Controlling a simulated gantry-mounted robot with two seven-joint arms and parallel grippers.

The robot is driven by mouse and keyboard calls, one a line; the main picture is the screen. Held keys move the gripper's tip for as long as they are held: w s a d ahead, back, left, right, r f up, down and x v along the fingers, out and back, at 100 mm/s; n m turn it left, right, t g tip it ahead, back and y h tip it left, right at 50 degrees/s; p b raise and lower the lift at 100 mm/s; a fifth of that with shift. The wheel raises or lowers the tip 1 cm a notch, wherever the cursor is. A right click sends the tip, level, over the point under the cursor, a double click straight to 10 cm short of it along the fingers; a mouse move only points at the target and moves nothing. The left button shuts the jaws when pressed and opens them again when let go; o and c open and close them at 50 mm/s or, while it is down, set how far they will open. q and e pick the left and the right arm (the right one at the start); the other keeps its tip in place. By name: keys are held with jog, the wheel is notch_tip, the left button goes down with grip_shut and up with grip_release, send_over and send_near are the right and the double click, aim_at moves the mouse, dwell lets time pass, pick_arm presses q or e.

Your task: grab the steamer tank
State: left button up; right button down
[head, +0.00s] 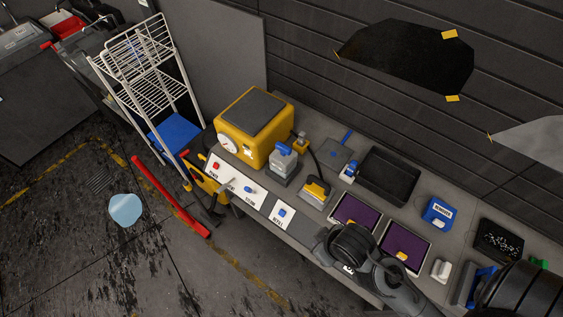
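A small translucent grey-white tank with a blue top (284,156) sits on a dark grey base on the bench, and looks like the steamer tank. It stands upright just right of a yellow steamer box (253,128) with a round gauge and a grey top. No gripper is near the tank. A grey and black arm of mine comes in at the lower right, apparently the right one, and ends over the bench's front edge. Its gripper fingers cannot be made out. My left gripper is not in view.
A sloped panel (228,183) with red and blue switches lies in front of the steamer. A yellow-handled tool (316,190), a black tray (387,176) and purple-screened panels (355,212) stand to the right.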

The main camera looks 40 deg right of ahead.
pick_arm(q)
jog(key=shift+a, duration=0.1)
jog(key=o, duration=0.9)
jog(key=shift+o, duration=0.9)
